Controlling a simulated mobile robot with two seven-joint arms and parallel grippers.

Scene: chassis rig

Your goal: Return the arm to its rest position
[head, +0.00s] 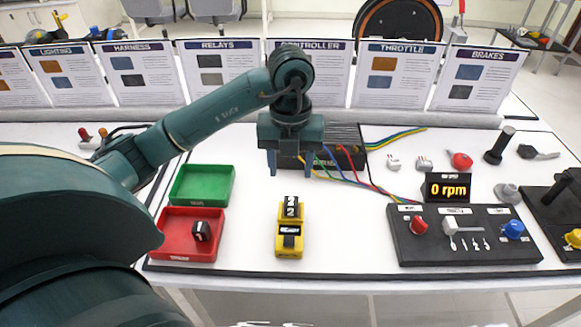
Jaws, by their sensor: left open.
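My left gripper (287,168) hangs over the middle of the table, fingers pointing down and apart, with nothing between them. Its arm comes in from the left and bends at the elbow above it. Below and in front of the gripper is a yellow holder (284,243) with a black block marked 2 (291,207) at its far end. A red tray (170,245) at the left holds a black block marked 1 (201,231). A green tray (201,171) behind it looks empty. My right gripper is not in the picture.
A black box (345,135) with coloured wires stands behind the gripper. At the right are a control panel (455,250) with knobs, a 0 rpm display (447,187) and several loose parts. Labelled boards line the back. White table between holder and panel is clear.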

